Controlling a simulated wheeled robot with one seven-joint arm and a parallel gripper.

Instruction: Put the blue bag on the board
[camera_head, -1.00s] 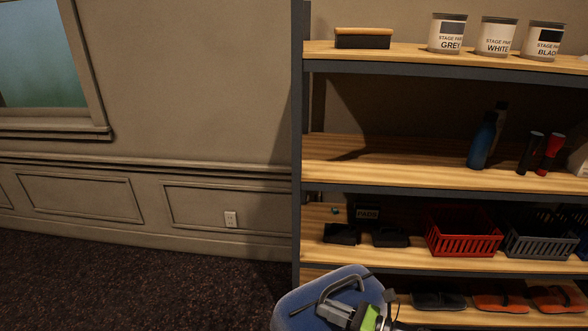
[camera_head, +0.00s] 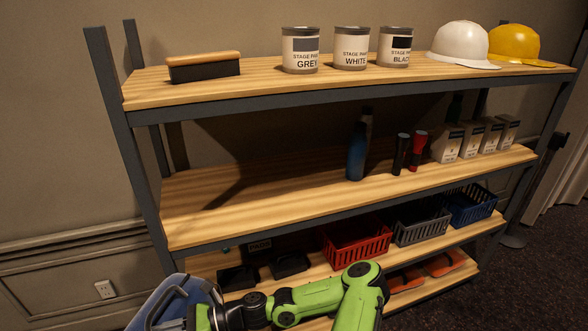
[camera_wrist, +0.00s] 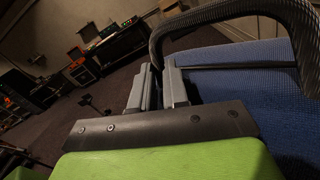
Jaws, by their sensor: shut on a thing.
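The blue bag (camera_head: 158,296) is at the bottom left of the head view, in front of the shelf unit's left end. In the wrist view its woven blue side (camera_wrist: 240,75) and dark curved handle fill the right. My gripper (camera_wrist: 158,82) is shut on the handle, and the bag hangs from it. The shelf unit has several wooden boards; the second board from the top (camera_head: 230,208) has a wide bare stretch on its left. I cannot tell which board the task names.
The top board holds a brush (camera_head: 203,68), paint tins (camera_head: 351,50) and hard hats (camera_head: 460,47). The second holds a blue bottle (camera_head: 356,152), torches and small boxes (camera_head: 447,144). Lower boards hold a red basket (camera_head: 357,240) and other items. A metal upright (camera_head: 125,130) stands at the left end.

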